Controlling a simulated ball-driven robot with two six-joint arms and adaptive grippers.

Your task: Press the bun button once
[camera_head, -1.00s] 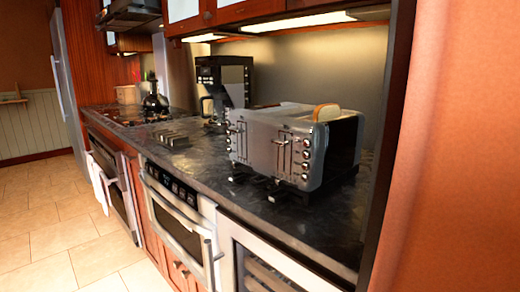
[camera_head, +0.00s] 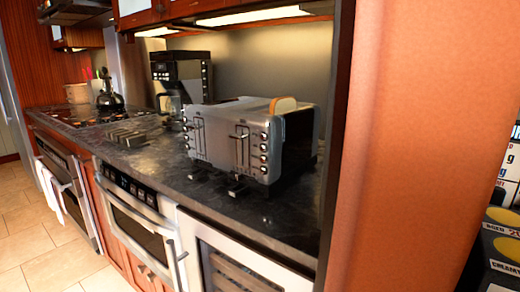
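A silver toaster (camera_head: 222,141) with dark sides stands on the dark stone counter (camera_head: 150,168), near the counter's right end. A slice of bread (camera_head: 283,105) sticks up out of its top. Its front has two vertical lever slots and columns of small round buttons (camera_head: 264,147); I cannot read the labels, so I cannot tell which is the bun button. Neither of my grippers is in view.
A black coffee maker (camera_head: 181,77) stands behind the toaster to the left. A kettle (camera_head: 109,94) sits by the cooktop (camera_head: 75,115). A reddish-brown wall (camera_head: 420,120) closes the counter's right end. Ovens sit below; tiled floor (camera_head: 40,245) is clear at left.

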